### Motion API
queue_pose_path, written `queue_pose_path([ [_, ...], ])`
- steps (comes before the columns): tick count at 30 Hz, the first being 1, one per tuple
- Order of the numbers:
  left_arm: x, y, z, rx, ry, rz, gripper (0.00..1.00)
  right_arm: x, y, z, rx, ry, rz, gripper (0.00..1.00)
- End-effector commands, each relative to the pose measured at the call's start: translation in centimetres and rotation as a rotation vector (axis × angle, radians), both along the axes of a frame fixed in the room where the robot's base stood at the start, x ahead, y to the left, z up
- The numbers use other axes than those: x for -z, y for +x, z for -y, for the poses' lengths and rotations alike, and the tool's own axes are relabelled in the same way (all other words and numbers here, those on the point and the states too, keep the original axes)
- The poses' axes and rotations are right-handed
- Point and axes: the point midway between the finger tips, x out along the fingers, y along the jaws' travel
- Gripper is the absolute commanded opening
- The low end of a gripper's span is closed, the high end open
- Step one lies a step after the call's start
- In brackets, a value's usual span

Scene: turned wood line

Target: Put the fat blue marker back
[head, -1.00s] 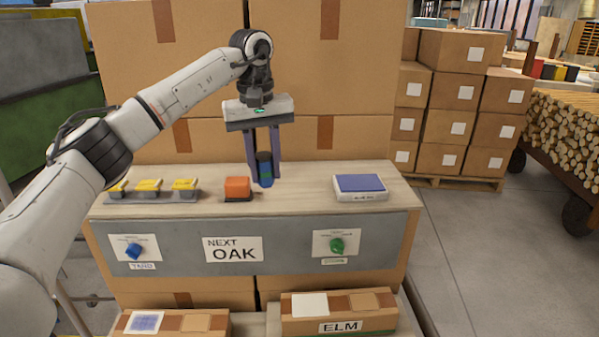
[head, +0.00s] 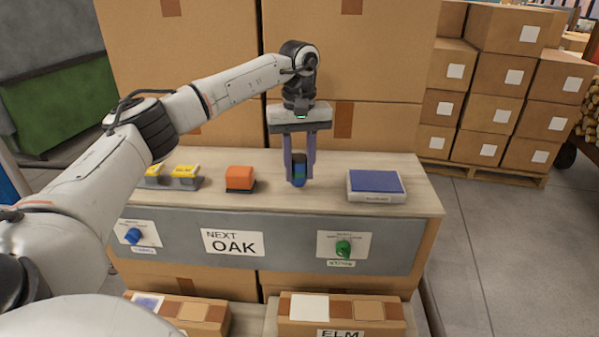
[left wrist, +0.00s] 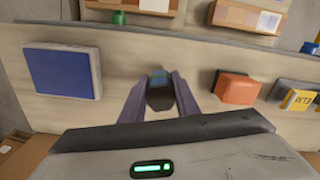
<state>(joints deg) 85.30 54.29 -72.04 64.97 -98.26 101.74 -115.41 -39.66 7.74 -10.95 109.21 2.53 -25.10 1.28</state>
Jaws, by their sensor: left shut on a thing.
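The fat blue marker (head: 299,170) is upright between the fingers of my left gripper (head: 300,178). It has a dark top, a green band and a blue lower part. My left gripper is shut on it, over the counter between the orange block and the blue pad. I cannot tell whether its lower end touches the counter. In the left wrist view the marker (left wrist: 159,94) shows between the fingertips, dark end toward me. My right gripper is not in view.
A blue pad in a pale case (head: 375,183) lies to the right, and an orange block (head: 240,178) to the left. Yellow stamps (head: 184,171) stand further left. The counter front (head: 280,244) carries a blue knob (head: 132,236) and a green knob (head: 343,248). Cardboard boxes (head: 380,60) stand behind.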

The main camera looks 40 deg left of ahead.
Motion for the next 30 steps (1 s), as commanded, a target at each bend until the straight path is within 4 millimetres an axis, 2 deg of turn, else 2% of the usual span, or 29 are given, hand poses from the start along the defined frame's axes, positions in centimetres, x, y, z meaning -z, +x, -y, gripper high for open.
queue_pose_path([
  [3, 1.5, -0.1, 0.0, 0.0, 0.0, -0.002, 0.06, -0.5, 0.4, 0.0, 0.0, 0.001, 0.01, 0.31],
  [13, 1.8, 0.0, 0.0, 0.0, 0.0, 0.0, 0.06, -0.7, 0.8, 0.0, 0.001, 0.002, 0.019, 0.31],
  [14, 1.8, 0.0, 0.0, 0.0, 0.0, 0.0, 0.32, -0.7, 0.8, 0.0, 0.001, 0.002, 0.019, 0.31],
  [17, 1.8, 0.0, 0.0, 0.0, 0.0, 0.0, 0.47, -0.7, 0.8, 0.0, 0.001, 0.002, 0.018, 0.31],
  [26, 1.6, 0.0, 0.0, 0.0, 0.0, 0.0, 0.47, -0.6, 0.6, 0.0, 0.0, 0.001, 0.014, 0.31],
  [30, 0.5, 0.1, 0.0, 0.0, 0.0, 0.004, 0.47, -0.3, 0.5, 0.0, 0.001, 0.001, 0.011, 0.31],
])
